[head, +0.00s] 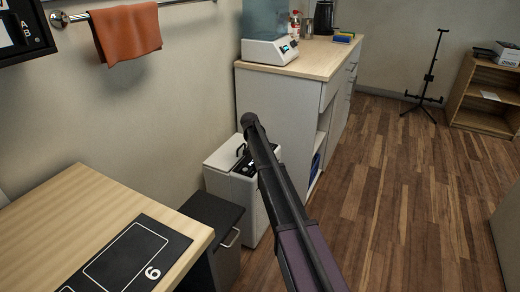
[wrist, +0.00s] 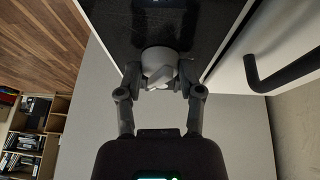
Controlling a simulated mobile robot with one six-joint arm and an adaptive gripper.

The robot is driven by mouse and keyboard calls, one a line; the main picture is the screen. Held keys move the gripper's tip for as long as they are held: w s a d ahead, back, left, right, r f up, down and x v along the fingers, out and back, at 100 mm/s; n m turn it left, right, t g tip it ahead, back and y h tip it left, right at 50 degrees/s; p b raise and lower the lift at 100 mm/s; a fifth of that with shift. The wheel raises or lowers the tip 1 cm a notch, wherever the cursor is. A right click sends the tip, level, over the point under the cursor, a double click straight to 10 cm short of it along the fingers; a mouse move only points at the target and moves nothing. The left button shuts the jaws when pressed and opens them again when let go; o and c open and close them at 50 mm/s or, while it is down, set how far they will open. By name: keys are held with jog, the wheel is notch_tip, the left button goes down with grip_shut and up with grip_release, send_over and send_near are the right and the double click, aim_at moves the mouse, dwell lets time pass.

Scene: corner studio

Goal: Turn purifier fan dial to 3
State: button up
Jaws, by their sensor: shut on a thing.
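The purifier (head: 222,183) is a white box on the floor between the desk and the counter, with a dark control panel on top. In the wrist view its glossy black panel (wrist: 205,25) fills the top middle. The grey fan dial (wrist: 158,56) stands on this panel. My gripper (wrist: 160,80) has its two fingers closed on the dial from both sides. The dial's numbers and pointer setting cannot be read. In the head view my arm hides the dial and the gripper's fingers.
A black carry handle (wrist: 287,72) arches beside the panel, to the right of my gripper. A wooden desk (head: 85,215) and a dark drawer unit (head: 212,213) stand left of the purifier. A white counter (head: 282,98) stands behind it. The wooden floor (head: 390,190) at right is clear.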

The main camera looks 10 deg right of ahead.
jog(key=o, duration=1.1)
jog(key=shift+f, duration=0.1)
jog(key=shift+o, duration=0.2)
jog(key=shift+n, duration=0.5)
